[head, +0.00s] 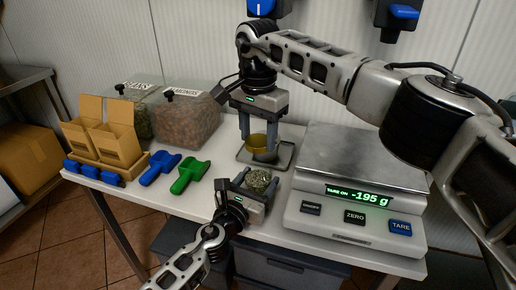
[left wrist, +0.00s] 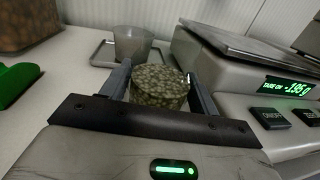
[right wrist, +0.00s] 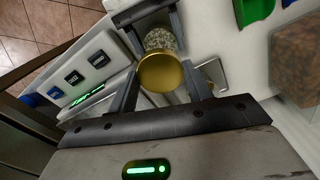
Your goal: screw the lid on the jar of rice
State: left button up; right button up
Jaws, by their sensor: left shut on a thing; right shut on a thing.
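The jar (head: 260,180) is short, round and clear, packed with pale greenish-beige pieces; its top shows no lid. It stands at the table's front, between the fingers of my left gripper (head: 257,184), which is shut on it. It also shows in the left wrist view (left wrist: 158,90) and, partly hidden behind the lid, in the right wrist view (right wrist: 160,39). The gold lid (right wrist: 161,72) is held between the fingers of my right gripper (head: 262,138). In the head view the lid (head: 258,140) is apart from the jar, appearing behind and above it.
A metal tray (head: 284,161) with a small cup (left wrist: 132,44) lies behind the jar. A scale (head: 345,215) reading -195 g stands close on the right. Green (head: 187,177) and blue (head: 158,168) scoops, cartons (head: 122,135) and bins of beans and almonds (head: 190,120) stand left.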

aim_at(257, 164)
jog(key=shift+f, duration=1.35)
jog(key=shift+f, duration=0.1)
jog(key=shift+f, duration=0.8)
jog(key=shift+f, duration=0.55)
